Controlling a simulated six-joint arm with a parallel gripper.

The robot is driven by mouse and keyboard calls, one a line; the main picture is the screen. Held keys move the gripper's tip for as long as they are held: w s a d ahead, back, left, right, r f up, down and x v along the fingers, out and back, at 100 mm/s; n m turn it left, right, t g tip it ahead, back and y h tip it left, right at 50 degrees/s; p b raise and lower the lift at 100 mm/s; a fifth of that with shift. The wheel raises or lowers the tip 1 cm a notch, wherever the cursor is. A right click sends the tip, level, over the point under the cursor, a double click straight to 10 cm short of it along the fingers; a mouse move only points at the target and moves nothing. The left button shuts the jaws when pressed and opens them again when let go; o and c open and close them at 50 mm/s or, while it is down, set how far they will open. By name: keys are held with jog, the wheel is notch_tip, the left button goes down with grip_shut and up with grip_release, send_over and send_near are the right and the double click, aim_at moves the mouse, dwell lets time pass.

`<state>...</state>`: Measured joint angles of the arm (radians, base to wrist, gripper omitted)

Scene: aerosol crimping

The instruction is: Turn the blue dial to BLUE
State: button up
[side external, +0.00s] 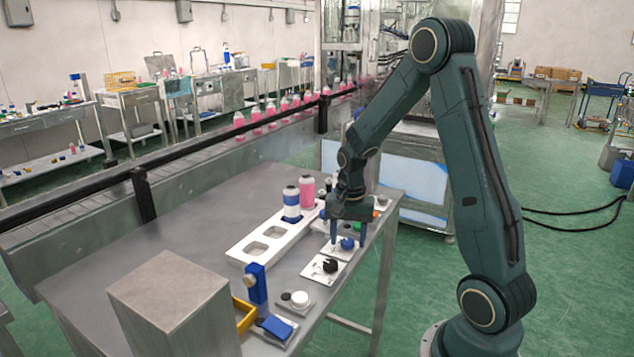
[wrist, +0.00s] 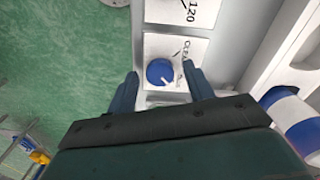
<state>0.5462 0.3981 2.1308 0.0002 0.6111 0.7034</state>
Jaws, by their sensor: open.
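The blue dial (side external: 347,243) sits on a white label plate near the table's right edge. In the wrist view the blue dial (wrist: 159,71) is round, with a white pointer mark towards its lower right. My gripper (side external: 349,238) is over the dial, pointing down. In the wrist view my gripper (wrist: 160,72) is open, with one finger on each side of the dial and gaps visible. Contact cannot be seen.
A black dial (side external: 330,265) is on the neighbouring plate. A white tray (side external: 236,252) with square recesses runs alongside, holding a blue-banded bottle (side external: 291,204); a pink bottle (side external: 307,190) stands behind. A blue upright fixture (side external: 256,283) and metal box (side external: 172,305) are nearer. The table's left is bare.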

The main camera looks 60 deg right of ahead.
aim_at(348, 242)
jog(key=shift+r, duration=0.1)
notch_tip(348, 242, up, 14)
jog(key=shift+f, duration=0.2)
dwell(0.5)
jog(key=shift+a, duration=0.1)
jog(key=s+a+r+n+t, duration=0.2)
jog(key=s+a+r+n, duration=0.1)
jog(key=s+a+n, duration=0.4)
jog(key=s+a+r+n+t, duration=0.3)
jog(key=s+a+n, duration=0.4)
jog(key=a, duration=0.5)
jog(key=shift+t, duration=0.3)
